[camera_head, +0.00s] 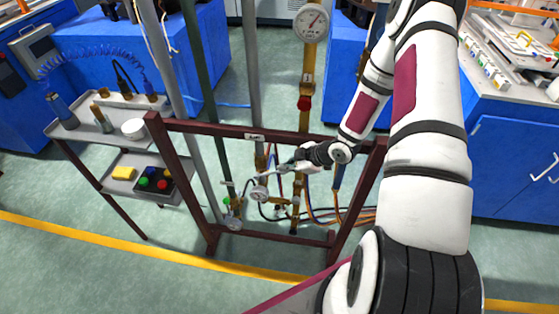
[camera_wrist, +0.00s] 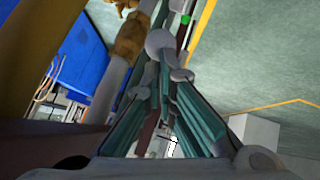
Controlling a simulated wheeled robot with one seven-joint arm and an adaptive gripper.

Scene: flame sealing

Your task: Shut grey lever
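My gripper (camera_head: 279,167) reaches in from the right, over the frame's top bar, to the valves and pipes inside. In the wrist view its teal-padded fingers (camera_wrist: 164,78) run close together towards their tips. A rounded light-grey piece (camera_wrist: 160,41) shows right at the tips; it may be the grey lever, and I cannot tell whether the fingers touch it. In the head view a small pale bar (camera_head: 263,177) lies by the fingertips, above a round gauge (camera_head: 259,193). Whether anything is gripped is unclear.
A dark red frame (camera_head: 216,127) surrounds the pipes. A large gauge (camera_head: 311,23) and a red knob (camera_head: 304,103) sit on the yellow-brown pipe above. A trolley (camera_head: 93,135) with tools stands left. Hoses (camera_head: 330,217) run behind; blue cabinets stand around.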

